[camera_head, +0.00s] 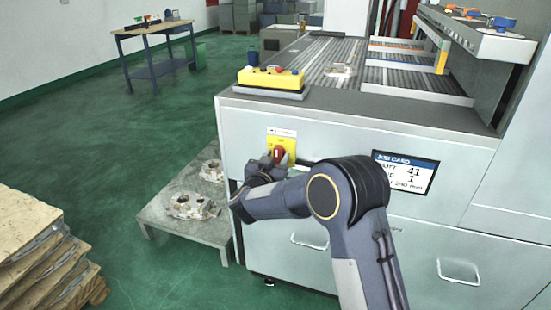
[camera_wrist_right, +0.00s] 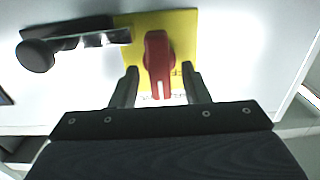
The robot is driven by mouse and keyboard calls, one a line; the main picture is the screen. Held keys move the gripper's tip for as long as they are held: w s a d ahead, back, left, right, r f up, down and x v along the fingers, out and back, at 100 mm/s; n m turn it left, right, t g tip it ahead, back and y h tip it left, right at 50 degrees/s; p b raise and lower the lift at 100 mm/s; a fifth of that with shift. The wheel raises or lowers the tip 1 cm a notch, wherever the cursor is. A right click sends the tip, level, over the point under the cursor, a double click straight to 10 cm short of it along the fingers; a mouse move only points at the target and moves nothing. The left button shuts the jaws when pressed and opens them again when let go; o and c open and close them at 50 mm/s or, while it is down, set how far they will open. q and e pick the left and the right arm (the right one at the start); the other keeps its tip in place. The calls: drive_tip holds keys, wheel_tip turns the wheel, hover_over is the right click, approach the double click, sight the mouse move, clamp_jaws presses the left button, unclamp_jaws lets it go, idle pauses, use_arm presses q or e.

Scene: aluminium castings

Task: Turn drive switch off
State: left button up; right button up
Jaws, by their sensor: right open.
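The drive switch is a red rotary handle (camera_head: 279,153) on a yellow plate (camera_head: 289,143) on the front of the grey machine cabinet. In the right wrist view the red handle (camera_wrist_right: 159,62) stands roughly upright in the picture, with a white mark at its lower end, on the yellow plate (camera_wrist_right: 185,25). My right gripper (camera_head: 270,162) is at the switch. In the wrist view its two fingers (camera_wrist_right: 158,82) are open, one on each side of the handle's lower part, with visible gaps. My left gripper is not in view.
A dark lever with a round knob (camera_wrist_right: 38,55) is beside the plate in the wrist view. A yellow control box (camera_head: 271,79) sits on the cabinet top. A low grey table (camera_head: 160,212) with castings stands left of the cabinet. Stacked boards (camera_head: 30,240) are at lower left.

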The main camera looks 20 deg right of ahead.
clamp_jaws()
idle(0.3)
